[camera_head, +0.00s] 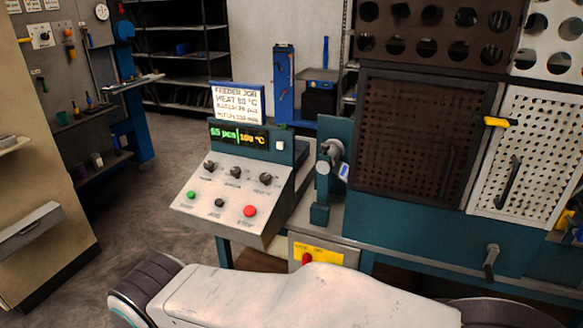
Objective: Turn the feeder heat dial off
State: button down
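A sloped grey control panel (225,200) stands left of centre. Its upper row has three black dials: a left dial (209,167), a middle dial (235,171) and a right dial (265,178). The small print under them is too blurred to read surely; under the right dial it may read heat in °C. The display (239,134) above shows green "65 pcs" and orange digits that look like "100 °C". A sign (238,103) on top reads "FEEDER JOB", with a heat line of about 80 °C. My gripper is not in view.
Below the dials are a green button (191,195), a black knob (219,202) and a red button (250,211). A teal post with a grey mechanism (323,180) stands close to the right. A perforated brown cabinet door (425,135) is farther right. Floor (130,215) is clear at left.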

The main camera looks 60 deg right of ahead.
aim_at(265, 177)
jog(key=z, duration=1.7)
